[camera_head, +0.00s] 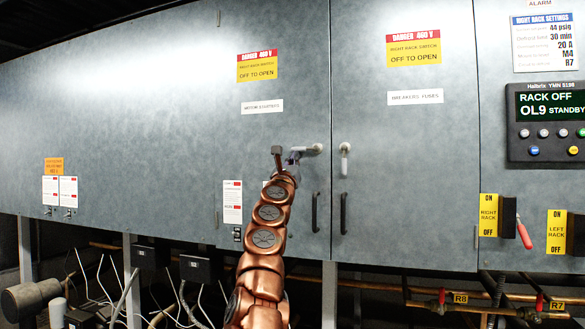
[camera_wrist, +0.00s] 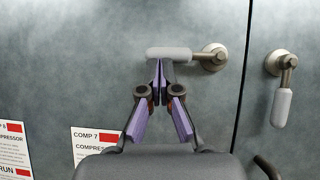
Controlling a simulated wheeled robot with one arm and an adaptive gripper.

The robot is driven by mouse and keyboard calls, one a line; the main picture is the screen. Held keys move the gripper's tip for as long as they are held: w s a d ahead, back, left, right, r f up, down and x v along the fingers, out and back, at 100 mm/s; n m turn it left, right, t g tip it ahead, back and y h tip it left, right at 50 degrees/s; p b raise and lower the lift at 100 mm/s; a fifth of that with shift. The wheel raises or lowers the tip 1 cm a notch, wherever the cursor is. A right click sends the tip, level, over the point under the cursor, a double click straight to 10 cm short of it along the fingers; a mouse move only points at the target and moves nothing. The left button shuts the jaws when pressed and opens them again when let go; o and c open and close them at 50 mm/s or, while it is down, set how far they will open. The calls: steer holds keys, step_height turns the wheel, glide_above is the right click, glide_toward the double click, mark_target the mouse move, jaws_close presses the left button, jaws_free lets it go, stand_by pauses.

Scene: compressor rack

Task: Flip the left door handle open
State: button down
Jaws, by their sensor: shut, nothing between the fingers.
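The left door handle (camera_head: 309,149) is a light grey lever on the left cabinet door (camera_head: 292,125). It lies horizontal, with its grip pointing left from its round pivot; it also shows in the wrist view (camera_wrist: 185,54). My gripper (camera_wrist: 158,64) is shut and empty. Its fingertips are just at the lower edge of the handle's grip in the wrist view, toward its free left end. I cannot tell whether they touch it. In the head view my gripper (camera_head: 291,163) partly covers the handle's left end. The right door handle (camera_wrist: 283,92) hangs vertical, grip down.
Black pull bars (camera_head: 316,212) sit lower on both doors, near the seam. A control panel (camera_head: 548,121) and red-handled rack switches (camera_head: 523,233) are at the right. Pipes and cables run below the cabinet. The door face around the handle is flat and clear.

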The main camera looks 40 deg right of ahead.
steer(key=w+d+f+b+v, duration=0.1)
steer(key=f+b+v, duration=0.1)
steer(key=b+v, duration=0.9)
steer(key=shift+v, duration=0.9)
steer(key=shift+s+d+f, duration=0.1)
stand_by(0.8)
